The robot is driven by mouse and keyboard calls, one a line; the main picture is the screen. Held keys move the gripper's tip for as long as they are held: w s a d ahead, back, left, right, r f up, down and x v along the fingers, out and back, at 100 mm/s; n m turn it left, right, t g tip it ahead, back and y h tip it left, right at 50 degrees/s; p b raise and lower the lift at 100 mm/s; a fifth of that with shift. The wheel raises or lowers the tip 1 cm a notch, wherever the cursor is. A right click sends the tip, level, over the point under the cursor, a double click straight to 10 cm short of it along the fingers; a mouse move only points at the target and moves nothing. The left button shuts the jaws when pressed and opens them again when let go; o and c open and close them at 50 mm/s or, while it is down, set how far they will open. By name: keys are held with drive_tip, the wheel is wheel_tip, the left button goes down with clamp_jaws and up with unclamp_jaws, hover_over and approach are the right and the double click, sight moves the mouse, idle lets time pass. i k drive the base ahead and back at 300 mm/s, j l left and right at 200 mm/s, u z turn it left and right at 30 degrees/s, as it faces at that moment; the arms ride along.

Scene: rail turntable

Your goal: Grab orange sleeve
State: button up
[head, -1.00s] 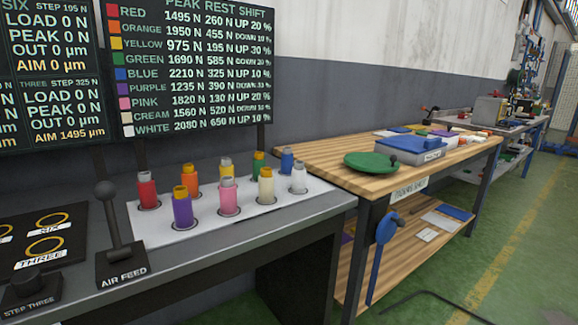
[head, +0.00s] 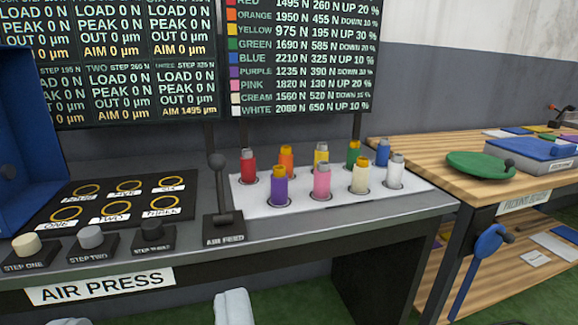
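The orange sleeve (head: 286,163) stands upright in the back row on the white rack plate (head: 420,191), on the press bench. It has a gold top. The purple sleeve (head: 280,188) stands in front of it and hides its lower part. The red sleeve (head: 249,168) is to its left and the yellow sleeve (head: 320,157) to its right. Two pale grey parts show apart at the bottom edge, well below the rack. They seem to be mine, but I cannot tell whether they are gripper fingers. Nothing touches the orange sleeve.
Pink (head: 322,182), cream (head: 361,177), white (head: 395,172), green (head: 353,154) and blue (head: 383,152) sleeves share the rack. The air feed lever (head: 222,190) stands upright just left of it. A display board (head: 300,70) rises behind. A wooden bench (head: 430,150) adjoins at right.

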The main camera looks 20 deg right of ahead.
sight(287, 154)
drive_tip(key=i+l, duration=1.1)
drive_tip(key=i, duration=0.15)
